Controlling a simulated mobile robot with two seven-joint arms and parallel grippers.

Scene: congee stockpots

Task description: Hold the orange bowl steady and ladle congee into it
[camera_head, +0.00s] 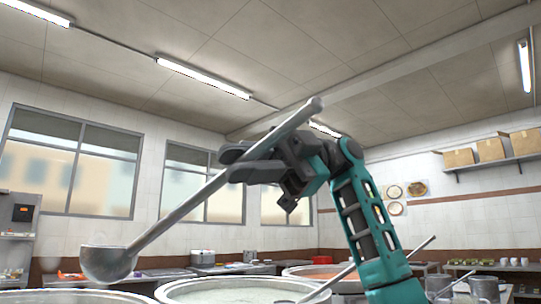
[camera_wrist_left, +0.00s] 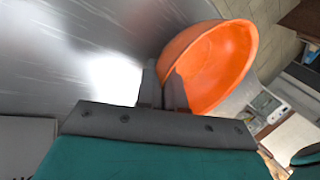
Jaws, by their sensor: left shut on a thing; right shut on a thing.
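My right gripper (camera_head: 245,162) is raised and shut on the handle of a metal ladle (camera_head: 185,206). The handle slants down to the left, and the ladle's cup (camera_head: 108,263) hangs at the lower left, in front of the back counter in the picture. I cannot see what is inside the cup. The orange bowl (camera_wrist_left: 222,62) shows in the left wrist view, tilted in that picture, its inside partly visible. My left gripper (camera_wrist_left: 163,92) is shut on the bowl's edge. The head view does not show this gripper.
A large stockpot with pale congee (camera_head: 235,290) stands at the bottom middle. Another pot rim (camera_head: 75,294) is at the lower left, and a pot with orange contents (camera_head: 320,272) stands behind. Another handle (camera_head: 420,246) sticks up at the right. A shiny metal surface (camera_wrist_left: 70,50) fills the wrist view's upper left.

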